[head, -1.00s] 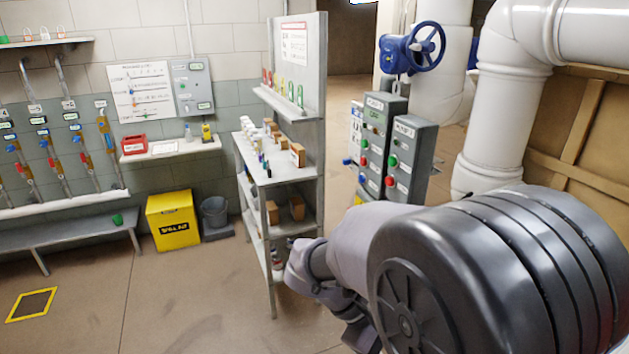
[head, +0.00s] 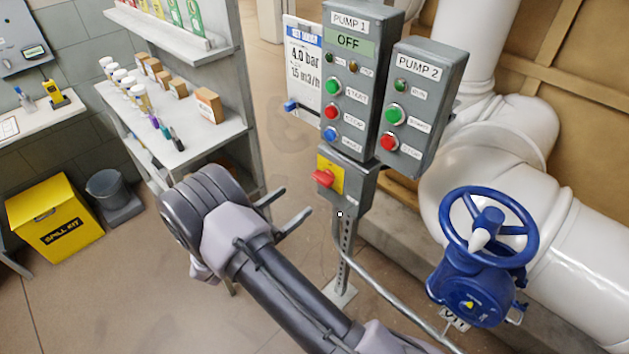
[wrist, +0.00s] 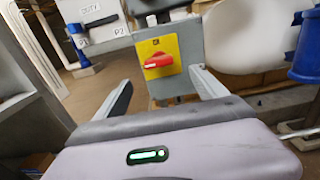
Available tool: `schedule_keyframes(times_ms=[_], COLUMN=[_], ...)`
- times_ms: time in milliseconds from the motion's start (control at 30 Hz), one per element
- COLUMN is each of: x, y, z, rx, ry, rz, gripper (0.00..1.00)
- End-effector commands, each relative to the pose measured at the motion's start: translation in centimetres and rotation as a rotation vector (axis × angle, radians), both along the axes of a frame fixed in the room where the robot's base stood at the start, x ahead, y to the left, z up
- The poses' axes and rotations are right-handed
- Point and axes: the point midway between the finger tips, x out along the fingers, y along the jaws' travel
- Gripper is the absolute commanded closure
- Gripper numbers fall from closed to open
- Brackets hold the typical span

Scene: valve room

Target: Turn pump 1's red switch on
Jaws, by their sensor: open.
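Pump 1's red switch (head: 323,178) is a red rotary handle on a yellow plate (head: 332,171), on a small grey box (head: 354,184) below the PUMP 1 panel (head: 352,75). The panel's display reads OFF. The wrist view shows the red switch (wrist: 158,60) ahead, its handle lying roughly horizontal in that picture. My gripper (head: 290,207) is open and empty, to the lower left of the switch and apart from it. In the wrist view the two fingers of my gripper (wrist: 158,85) stand on either side below the switch.
The PUMP 2 panel (head: 418,105) stands right of the PUMP 1 panel. A blue valve wheel (head: 490,232) on white pipes is at the right. A shelf (head: 190,120) with jars and boxes and a yellow spill kit bin (head: 55,215) are at the left. Floor between them is open.

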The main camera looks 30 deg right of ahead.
Motion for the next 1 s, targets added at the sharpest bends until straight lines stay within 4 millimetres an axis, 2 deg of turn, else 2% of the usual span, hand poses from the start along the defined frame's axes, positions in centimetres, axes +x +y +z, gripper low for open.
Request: schedule_keyframes(times_ms=[100,300,500,767,867,1000], x=[1.2,2.9,3.7,3.8,3.8,3.8], y=[-3.5,-8.2,-10.2,-10.4,-10.4,-10.4], z=[-0.3,-0.2,-0.1,0.0,0.0,0.0], rx=[0.002,0.002,0.002,0.002,0.002,0.002], ry=[-0.002,-0.002,-0.002,-0.002,-0.002,-0.002], rz=[-0.005,-0.004,-0.001,-0.001,-0.001,-0.001], gripper=[0.18,0.18,0.18,0.18,0.34,0.61])
